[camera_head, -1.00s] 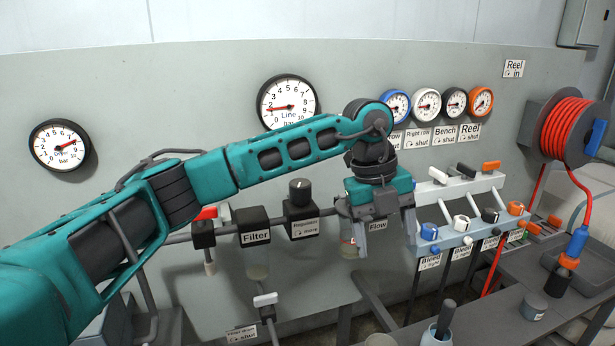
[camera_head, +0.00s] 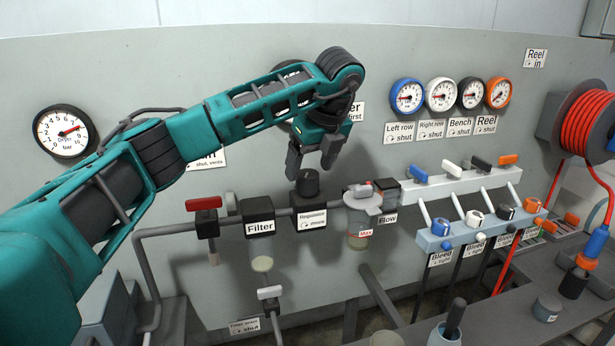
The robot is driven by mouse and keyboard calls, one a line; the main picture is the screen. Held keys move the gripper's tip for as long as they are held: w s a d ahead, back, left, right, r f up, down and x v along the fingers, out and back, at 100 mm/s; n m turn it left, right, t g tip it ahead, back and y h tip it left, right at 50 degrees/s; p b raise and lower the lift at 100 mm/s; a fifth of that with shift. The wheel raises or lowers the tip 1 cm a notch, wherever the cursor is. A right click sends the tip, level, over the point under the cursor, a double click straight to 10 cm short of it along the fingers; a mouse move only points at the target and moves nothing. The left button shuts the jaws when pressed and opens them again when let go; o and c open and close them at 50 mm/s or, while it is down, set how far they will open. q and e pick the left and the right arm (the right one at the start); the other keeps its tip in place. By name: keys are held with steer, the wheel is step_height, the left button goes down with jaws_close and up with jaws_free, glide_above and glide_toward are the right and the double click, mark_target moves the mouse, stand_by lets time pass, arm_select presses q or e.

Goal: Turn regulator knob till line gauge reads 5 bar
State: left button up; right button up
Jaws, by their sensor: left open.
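The regulator (camera_head: 312,220) is a black block with a "Regulator" label, in the pipe run at the middle of the head view. Its dark round knob (camera_head: 307,184) sits upright on top. My left gripper (camera_head: 311,168) is open, its fingers pointing down just above the knob. I cannot tell whether a fingertip touches the knob. The line gauge is almost wholly hidden behind my left arm, so its needle cannot be read. My right gripper is not in view.
A filter (camera_head: 258,215) and a red-handled valve (camera_head: 204,204) stand left of the regulator. A bowl with a "Max" mark (camera_head: 361,215) stands close on its right. The dryer gauge (camera_head: 65,132) is at far left. Several small gauges and a red hose reel (camera_head: 585,125) are at right.

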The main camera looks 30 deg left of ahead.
mark_target(308, 173)
arm_select(q)
steer(key=shift+x, duration=1.75)
steer(key=c, duration=1)
